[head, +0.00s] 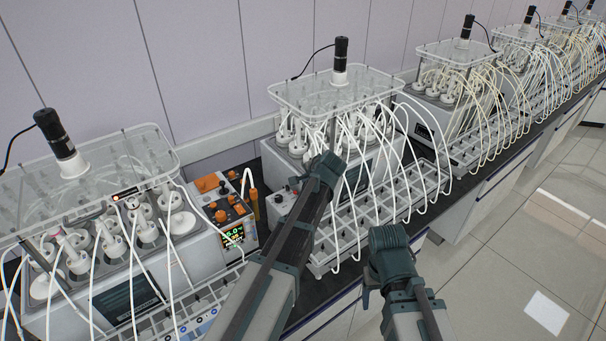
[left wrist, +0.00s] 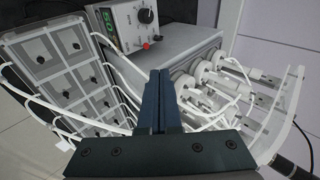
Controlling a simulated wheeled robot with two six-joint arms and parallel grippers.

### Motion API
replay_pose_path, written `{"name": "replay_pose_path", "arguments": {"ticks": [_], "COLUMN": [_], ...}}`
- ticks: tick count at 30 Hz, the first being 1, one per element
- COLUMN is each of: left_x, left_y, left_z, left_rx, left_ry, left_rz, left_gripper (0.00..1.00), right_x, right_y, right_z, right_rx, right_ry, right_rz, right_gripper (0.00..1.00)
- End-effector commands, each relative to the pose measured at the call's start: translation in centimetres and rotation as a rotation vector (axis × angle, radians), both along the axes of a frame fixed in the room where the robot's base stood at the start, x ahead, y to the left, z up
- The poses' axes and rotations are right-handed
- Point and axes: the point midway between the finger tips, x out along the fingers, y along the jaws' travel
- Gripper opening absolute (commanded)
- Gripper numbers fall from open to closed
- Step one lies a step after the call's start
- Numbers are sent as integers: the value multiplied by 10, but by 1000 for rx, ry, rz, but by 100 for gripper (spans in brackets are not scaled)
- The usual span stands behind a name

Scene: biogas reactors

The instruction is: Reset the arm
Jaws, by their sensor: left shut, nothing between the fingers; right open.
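My left arm (head: 290,235) reaches up from the bottom of the head view, in front of the middle reactor (head: 338,92). Its gripper cannot be made out in that view. In the left wrist view, the left gripper (left wrist: 158,75) is shut, its two dark fingers together with nothing between them. My right gripper (head: 370,290) is in the lower middle of the head view, near the bench's front edge. It is open and looks empty, though its fingers are partly hidden by my arm.
Reactors with clear lids and white tubes line the dark bench, including a left one (head: 92,172) with an orange-knobbed controller (head: 228,212). A gridded tray (head: 385,212) stands before the middle reactor. The left wrist view shows a control panel (left wrist: 135,28). The floor (head: 535,250) at right is clear.

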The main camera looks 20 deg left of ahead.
Motion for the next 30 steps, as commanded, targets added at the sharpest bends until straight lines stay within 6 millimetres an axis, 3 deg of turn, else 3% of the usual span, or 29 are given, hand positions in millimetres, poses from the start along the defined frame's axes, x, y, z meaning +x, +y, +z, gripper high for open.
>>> {"name": "replay_pose_path", "arguments": {"ticks": [4,17,20,23,26,30], "left_x": [-5,-5,-12,-37,-81,-156], "left_y": [-3,-4,-8,-23,-48,-88], "left_z": [10,9,1,-27,-71,-133], "left_rx": [-1,-1,-13,-64,-154,-287], "left_ry": [0,0,6,32,83,188], "left_rz": [1,1,8,36,91,187], "left_gripper": [0,0,0,0,0,0], "right_x": [0,0,0,0,0,0], "right_y": [0,0,0,0,0,0], "right_z": [10,9,3,-18,-48,-92], "right_rx": [0,0,0,0,-1,-1], "right_ry": [1,0,0,0,0,-1], "right_rz": [1,1,1,2,3,5], "right_gripper": [69,69,69,69,69,69]}}
